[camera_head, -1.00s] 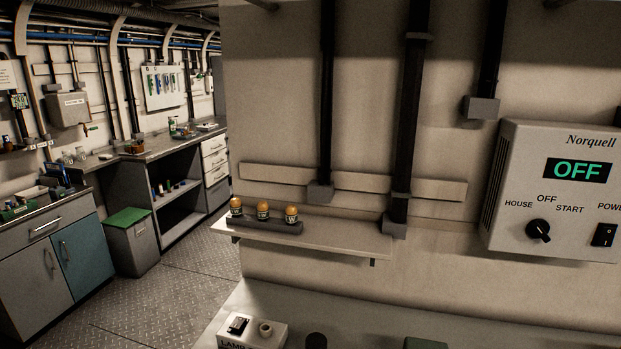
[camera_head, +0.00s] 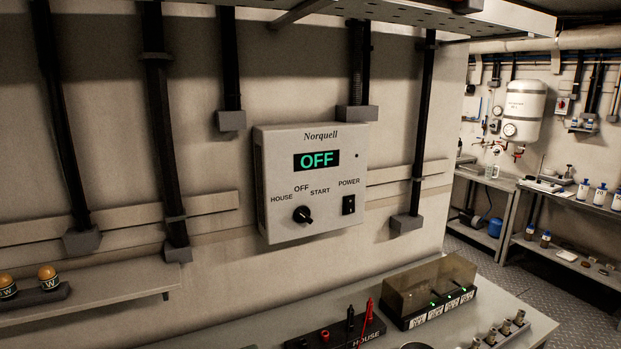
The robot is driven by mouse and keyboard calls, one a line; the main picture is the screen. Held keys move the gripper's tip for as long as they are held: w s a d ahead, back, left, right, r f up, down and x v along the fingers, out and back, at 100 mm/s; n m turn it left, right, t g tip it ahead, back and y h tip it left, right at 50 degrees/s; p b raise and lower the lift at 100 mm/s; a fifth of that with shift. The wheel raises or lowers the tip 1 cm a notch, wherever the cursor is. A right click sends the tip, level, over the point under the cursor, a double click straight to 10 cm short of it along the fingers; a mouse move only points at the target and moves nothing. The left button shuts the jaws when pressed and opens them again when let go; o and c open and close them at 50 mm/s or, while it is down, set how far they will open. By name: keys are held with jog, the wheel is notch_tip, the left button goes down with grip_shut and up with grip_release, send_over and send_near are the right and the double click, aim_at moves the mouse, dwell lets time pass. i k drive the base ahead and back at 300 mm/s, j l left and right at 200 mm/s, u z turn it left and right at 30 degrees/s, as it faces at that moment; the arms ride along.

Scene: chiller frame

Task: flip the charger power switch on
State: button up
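The charger is a light grey wall box (camera_head: 265,185) marked Norquell, in the middle of the head view. Its display (camera_head: 317,160) reads OFF in green. The black power switch (camera_head: 348,205) sits at its lower right under the word POWER; its rocker position is too small to tell. A black rotary knob (camera_head: 303,215) sits left of the switch, below the labels HOUSE, OFF and START. My gripper is not in view.
Below the charger, a bench (camera_head: 520,335) holds a black terminal block (camera_head: 322,338) marked HOUSE with red and black plugs, and a clear-covered unit (camera_head: 430,285) with green lights. A shelf (camera_head: 130,283) juts out at left. Open floor (camera_head: 480,258) shows at right.

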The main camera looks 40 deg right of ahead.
aim_at(349, 203)
jog(key=z, duration=1.5)
